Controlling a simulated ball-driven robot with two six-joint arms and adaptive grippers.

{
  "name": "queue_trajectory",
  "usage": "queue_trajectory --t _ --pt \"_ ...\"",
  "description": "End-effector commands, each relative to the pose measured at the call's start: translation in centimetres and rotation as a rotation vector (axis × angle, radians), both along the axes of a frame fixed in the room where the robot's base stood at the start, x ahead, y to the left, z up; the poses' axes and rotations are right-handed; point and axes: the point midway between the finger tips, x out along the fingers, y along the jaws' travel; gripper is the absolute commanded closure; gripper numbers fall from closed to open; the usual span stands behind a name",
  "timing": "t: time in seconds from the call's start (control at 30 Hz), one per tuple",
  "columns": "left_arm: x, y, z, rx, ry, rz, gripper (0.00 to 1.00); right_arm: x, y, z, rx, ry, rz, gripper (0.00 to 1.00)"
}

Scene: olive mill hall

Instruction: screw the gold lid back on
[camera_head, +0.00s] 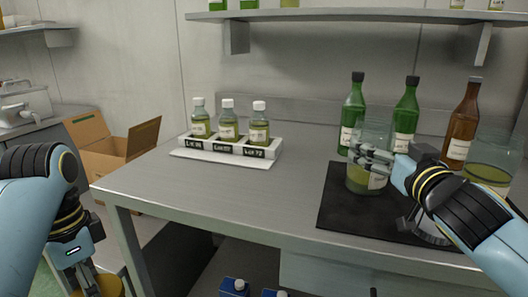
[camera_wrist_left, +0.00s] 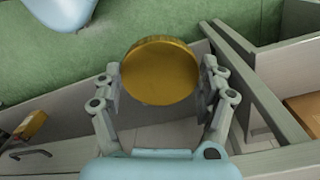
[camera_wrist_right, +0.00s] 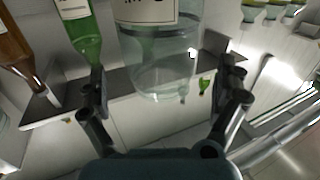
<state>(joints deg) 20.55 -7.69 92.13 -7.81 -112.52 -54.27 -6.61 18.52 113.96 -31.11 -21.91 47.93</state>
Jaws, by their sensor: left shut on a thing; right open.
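The gold lid (camera_wrist_left: 160,72) is a round disc held between the fingers of my left gripper (camera_wrist_left: 160,84). In the head view its gold edge (camera_head: 112,287) shows low at the left, beside the table and below its top. A clear glass jar (camera_head: 366,181) with green-yellow contents and a pale label stands on the dark mat; I see no lid on it. My right gripper (camera_head: 372,158) is open at this jar, its fingers across the upper part. In the right wrist view the jar (camera_wrist_right: 160,50) stands between the spread fingers; contact is unclear.
Two green bottles (camera_head: 352,115) and a brown bottle (camera_head: 463,125) stand behind the dark mat (camera_head: 335,205). A larger jar (camera_head: 489,174) is at the right. A white rack (camera_head: 232,146) holds three small bottles. The table's left front is clear. A cardboard box (camera_head: 110,150) stands beyond.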

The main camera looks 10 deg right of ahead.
Motion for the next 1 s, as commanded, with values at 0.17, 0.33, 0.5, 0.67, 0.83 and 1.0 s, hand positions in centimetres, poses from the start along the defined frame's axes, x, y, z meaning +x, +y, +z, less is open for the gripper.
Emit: queue_trajectory --t 0.17,0.33,0.5,0.67,0.83,1.0 --pt "0.0 0.0 0.1 0.000 0.000 0.000 0.51 0.4 -0.1 -0.1 0.000 0.001 0.000 0.00" --pt "0.0 0.0 0.1 0.000 0.000 0.000 0.51 0.4 -0.1 -0.1 0.000 0.001 0.000 0.00" --pt "0.0 0.0 0.9 0.000 -0.003 0.000 0.51 2.0 -0.3 0.6 0.002 -0.002 0.000 0.00" --pt "0.1 0.0 1.6 -0.001 -0.004 0.000 0.51 4.4 -0.6 0.8 0.002 -0.002 0.000 0.00" --pt "0.1 0.0 1.7 -0.001 -0.004 0.000 0.51 5.5 -0.8 0.5 0.000 0.001 0.000 0.00" --pt "0.1 0.0 1.6 0.000 -0.004 0.000 0.51 5.5 -0.8 0.5 0.000 0.001 0.000 0.00"
